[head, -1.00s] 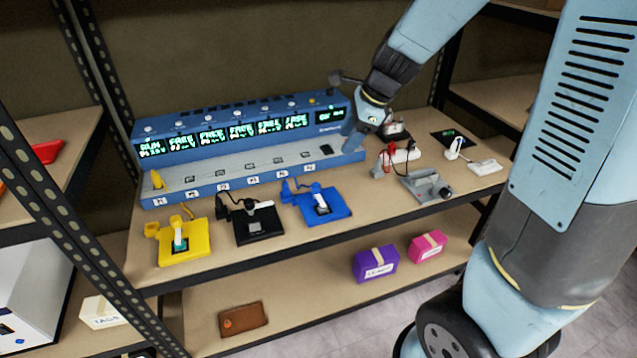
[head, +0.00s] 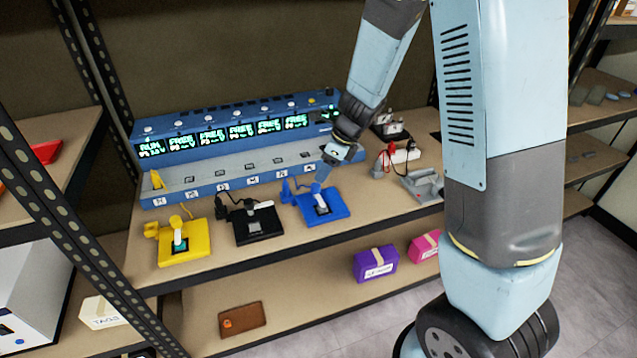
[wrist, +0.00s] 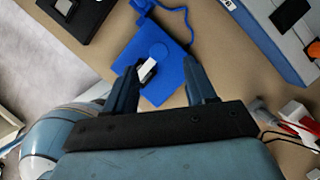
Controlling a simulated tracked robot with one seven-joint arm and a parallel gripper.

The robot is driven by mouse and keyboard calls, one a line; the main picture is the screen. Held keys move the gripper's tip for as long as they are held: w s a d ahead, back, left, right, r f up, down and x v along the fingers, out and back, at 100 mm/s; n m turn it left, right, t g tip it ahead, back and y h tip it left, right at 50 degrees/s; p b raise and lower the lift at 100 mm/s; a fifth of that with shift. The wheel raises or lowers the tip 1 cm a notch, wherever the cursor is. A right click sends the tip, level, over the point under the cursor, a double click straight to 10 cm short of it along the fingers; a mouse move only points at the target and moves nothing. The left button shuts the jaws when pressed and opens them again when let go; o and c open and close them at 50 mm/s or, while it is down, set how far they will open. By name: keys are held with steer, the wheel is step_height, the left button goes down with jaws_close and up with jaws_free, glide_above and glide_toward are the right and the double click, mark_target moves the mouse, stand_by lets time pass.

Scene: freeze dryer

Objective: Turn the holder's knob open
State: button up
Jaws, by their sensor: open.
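Three flat holders stand along the front of the shelf: a yellow one (head: 198,244), a black one (head: 268,226) and a blue one (head: 335,211). Each carries a small upright piece. My gripper (head: 324,174) is above and just behind the blue holder. In the wrist view my gripper (wrist: 161,68) is open and empty, its two fingers on either side of the blue holder (wrist: 133,52). I cannot tell which part is the knob, or whether the fingers touch anything.
A blue bench unit (head: 225,175) with lit displays stands behind the holders. A grey device (head: 422,184) and a white block with red leads (head: 404,155) stand to the right. Purple (head: 375,263) and pink boxes (head: 424,245) lie on the lower shelf. Metal shelf posts bound the left side.

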mark_target(316, 185)
steer(key=shift+x, duration=3.25)
